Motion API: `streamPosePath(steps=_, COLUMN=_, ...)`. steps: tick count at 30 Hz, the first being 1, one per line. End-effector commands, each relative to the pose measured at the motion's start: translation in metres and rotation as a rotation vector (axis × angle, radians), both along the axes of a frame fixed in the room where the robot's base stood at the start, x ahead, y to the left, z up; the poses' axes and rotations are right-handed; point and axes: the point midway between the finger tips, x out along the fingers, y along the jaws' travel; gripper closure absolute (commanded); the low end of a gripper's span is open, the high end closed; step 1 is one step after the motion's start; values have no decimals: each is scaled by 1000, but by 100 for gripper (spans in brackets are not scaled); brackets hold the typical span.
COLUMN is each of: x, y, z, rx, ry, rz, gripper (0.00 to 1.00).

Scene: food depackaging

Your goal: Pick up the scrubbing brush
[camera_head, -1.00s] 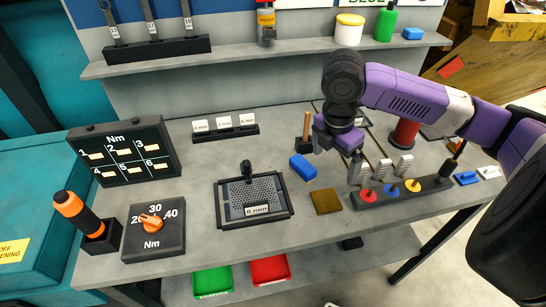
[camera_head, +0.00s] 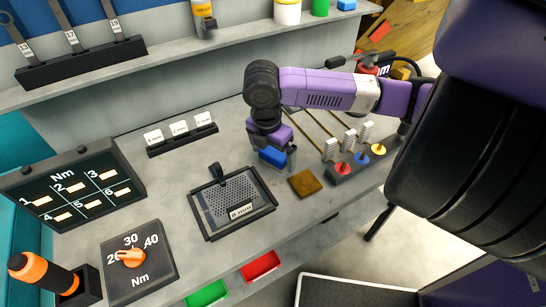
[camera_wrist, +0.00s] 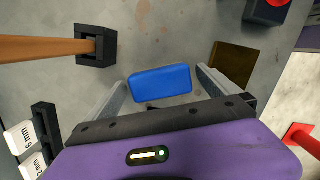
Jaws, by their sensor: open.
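A blue block (camera_head: 270,157) lies on the grey workbench and is the likely scrubbing brush; I see no bristles from above. In the wrist view the blue block (camera_wrist: 160,83) lies between the two fingers. My gripper (camera_wrist: 162,88) is open, one finger on each side of the block, with a small gap visible to its right. In the head view my gripper (camera_head: 274,160) is low over the bench and partly hides the block.
A brown pad (camera_head: 305,184) lies just right of the block. A wooden handle in a black square base (camera_wrist: 96,47) stands close by on the left in the wrist view. A perforated tray (camera_head: 208,226) is left of my gripper; colored knobs (camera_head: 361,158) are to the right.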

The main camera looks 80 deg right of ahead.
Motion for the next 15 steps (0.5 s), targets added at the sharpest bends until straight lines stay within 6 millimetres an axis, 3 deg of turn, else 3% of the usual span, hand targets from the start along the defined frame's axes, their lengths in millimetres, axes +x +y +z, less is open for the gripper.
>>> streamPosePath(steps=10, x=-1, y=-1, z=-8, rx=-1, ry=0, rz=0, gripper=2)
streamPosePath(steps=15, x=-1, y=-1, z=-8, rx=-1, ry=0, rz=0, gripper=35)
